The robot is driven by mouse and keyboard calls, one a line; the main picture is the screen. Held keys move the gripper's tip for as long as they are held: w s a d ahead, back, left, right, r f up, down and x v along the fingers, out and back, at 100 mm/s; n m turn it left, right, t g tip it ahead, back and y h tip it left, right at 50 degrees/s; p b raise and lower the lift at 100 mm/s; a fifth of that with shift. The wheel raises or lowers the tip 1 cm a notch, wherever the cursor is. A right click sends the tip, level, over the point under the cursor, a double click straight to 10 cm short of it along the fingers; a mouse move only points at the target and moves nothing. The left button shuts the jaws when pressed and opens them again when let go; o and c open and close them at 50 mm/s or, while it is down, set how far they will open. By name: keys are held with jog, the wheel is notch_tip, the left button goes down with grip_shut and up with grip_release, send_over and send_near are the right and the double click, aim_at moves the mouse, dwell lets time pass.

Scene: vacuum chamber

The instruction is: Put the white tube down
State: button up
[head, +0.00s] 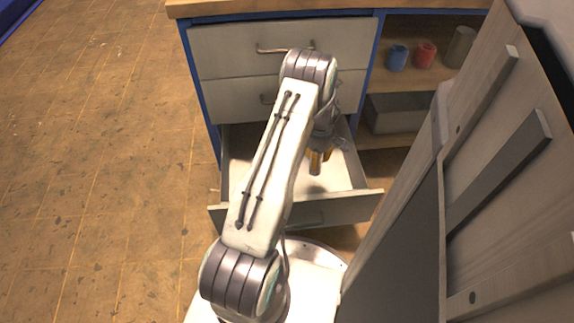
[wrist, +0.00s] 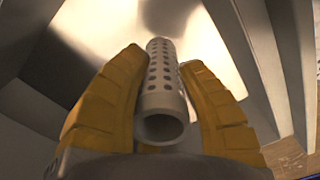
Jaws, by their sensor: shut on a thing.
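The white tube (wrist: 163,96) is a pale hollow cylinder with rows of small holes. In the wrist view it lies between the two yellow fingers of my gripper (wrist: 162,75), its open end toward the camera. My gripper is shut on it. In the head view my gripper (head: 317,160) points down over the open drawer (head: 240,170), with part of the tube (head: 316,166) showing at the yellow fingers. I cannot tell whether the tube touches the drawer floor.
The cabinet has closed drawers (head: 230,50) above the open one. Shelves at the right hold a blue cup (head: 397,58), a red cup (head: 424,55), a grey cylinder (head: 460,47) and a grey bin (head: 392,115). A wooden panel (head: 500,150) stands close on the right. The left floor is clear.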

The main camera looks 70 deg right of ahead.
notch_tip(320, 180, down, 4)
jog(key=r+n+b, duration=0.1)
jog(key=n, duration=0.2)
jog(key=b, duration=0.4)
send_over(312, 191)
jog(key=shift+f, duration=5.05)
jog(key=shift+f, duration=0.2)
jog(key=o, duration=1)
jog(key=shift+r, duration=0.1)
notch_tip(312, 191, up, 12)
jog(key=p, duration=0.4)
jog(key=shift+r+p, duration=0.15)
jog(key=shift+p, duration=0.25)
